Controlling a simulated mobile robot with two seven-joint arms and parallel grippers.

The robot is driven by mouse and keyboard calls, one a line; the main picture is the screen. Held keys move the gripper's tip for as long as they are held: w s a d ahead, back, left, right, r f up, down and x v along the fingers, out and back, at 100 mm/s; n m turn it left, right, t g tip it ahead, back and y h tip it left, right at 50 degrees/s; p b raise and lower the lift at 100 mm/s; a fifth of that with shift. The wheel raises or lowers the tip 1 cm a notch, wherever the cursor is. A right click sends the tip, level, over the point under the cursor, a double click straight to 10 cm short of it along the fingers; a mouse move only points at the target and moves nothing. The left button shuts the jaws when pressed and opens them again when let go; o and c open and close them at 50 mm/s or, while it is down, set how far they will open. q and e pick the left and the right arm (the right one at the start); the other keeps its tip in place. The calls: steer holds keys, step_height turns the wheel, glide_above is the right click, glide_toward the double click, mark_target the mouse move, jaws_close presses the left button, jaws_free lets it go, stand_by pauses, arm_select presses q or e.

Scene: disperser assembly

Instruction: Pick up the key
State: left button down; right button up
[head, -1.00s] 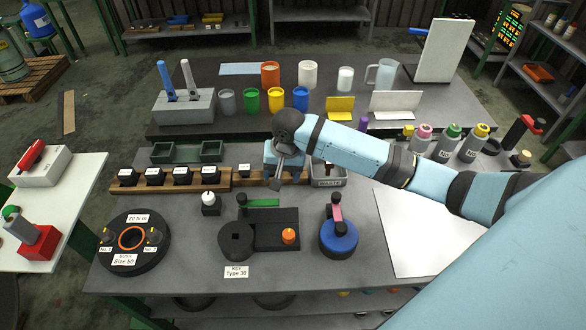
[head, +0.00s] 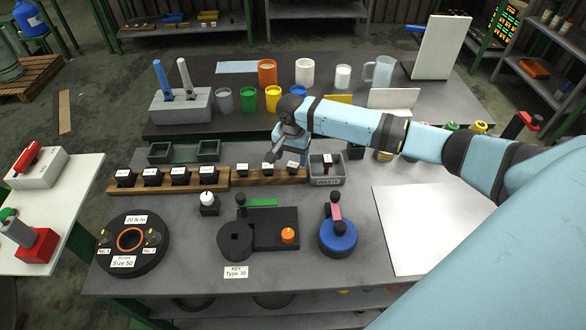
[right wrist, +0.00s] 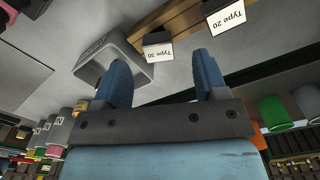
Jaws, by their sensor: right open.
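The key is a small dark block labelled "Type 30" in the right wrist view (right wrist: 157,46), at the end of a wooden rack beside a grey bin. In the head view this end block (head: 293,167) stands at the right end of the rack, with the gripper just behind it to the upper left. My right gripper (head: 277,156) is open and empty. In the right wrist view its two blue fingers (right wrist: 162,75) are apart, with the key beyond the gap between them, not gripped. A card reading "KEY Type 30" (head: 236,271) lies at the table front. My left gripper is not visible.
A "Type 20" block (right wrist: 226,18) is the key's neighbour. The grey waste bin (head: 327,181) stands right of the rack (head: 255,179). A black fixture (head: 270,236) and a blue round part (head: 338,238) stand in front. Cups and bottles line the back.

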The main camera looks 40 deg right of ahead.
mark_target(293, 164)
steer(key=f, duration=0.5)
steer(key=shift+w+d+p, duration=0.1)
steer(key=shift+d+p, duration=0.2)
steer(key=shift+p, duration=0.05)
steer(key=c, duration=1.1)
